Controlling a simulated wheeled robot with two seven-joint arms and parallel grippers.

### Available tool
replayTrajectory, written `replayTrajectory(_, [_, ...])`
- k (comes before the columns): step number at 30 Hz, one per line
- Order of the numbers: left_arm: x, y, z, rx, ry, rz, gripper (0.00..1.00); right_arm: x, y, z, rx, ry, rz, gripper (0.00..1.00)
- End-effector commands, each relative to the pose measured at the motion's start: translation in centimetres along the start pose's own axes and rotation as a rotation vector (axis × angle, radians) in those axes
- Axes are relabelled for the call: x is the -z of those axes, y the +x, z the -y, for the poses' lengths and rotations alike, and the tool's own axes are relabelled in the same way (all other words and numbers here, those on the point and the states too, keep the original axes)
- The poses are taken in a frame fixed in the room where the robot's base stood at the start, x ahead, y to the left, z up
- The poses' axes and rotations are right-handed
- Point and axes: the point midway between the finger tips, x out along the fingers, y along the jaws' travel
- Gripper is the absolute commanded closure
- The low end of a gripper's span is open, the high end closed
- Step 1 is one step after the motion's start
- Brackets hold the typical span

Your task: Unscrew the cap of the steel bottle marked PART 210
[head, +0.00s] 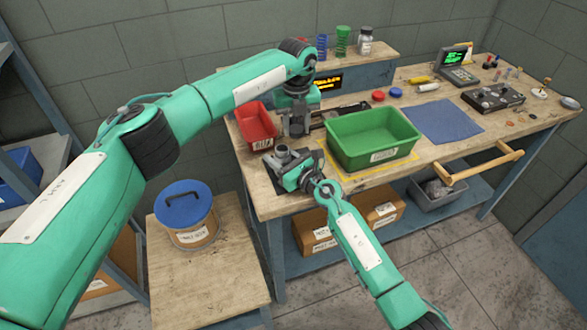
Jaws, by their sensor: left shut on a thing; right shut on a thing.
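A small grey steel bottle (282,153) stands at the left front of the workbench, its round top facing up. Its marking cannot be read at this size. My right gripper (287,166) is shut on the bottle's body from the front. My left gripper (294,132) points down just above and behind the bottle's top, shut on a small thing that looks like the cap. The fingers mostly hide that piece, and I cannot tell whether it touches the bottle.
A red bin (256,124) stands left of the grippers and a green bin (374,134) close on their right. A blue mat (442,120) lies farther right. Red (378,96) and blue (396,92) lids lie behind the green bin. A blue-lidded tub (186,212) stands on the lower side table.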

Motion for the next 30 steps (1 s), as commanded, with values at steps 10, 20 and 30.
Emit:
replayTrajectory(10, [-0.7,0.6,1.0,-0.002,0.466,0.007,0.9,0.0,0.0,0.0,0.001,-0.001,0.0,1.0])
replayTrajectory(20, [-0.9,1.7,1.2,-0.003,0.623,0.008,0.9,0.0,0.0,0.1,0.001,0.0,0.0,1.0])
replayTrajectory(30, [-0.9,7.1,1.2,-0.002,0.623,0.007,0.9,0.0,0.0,0.0,0.001,0.0,0.0,1.0])
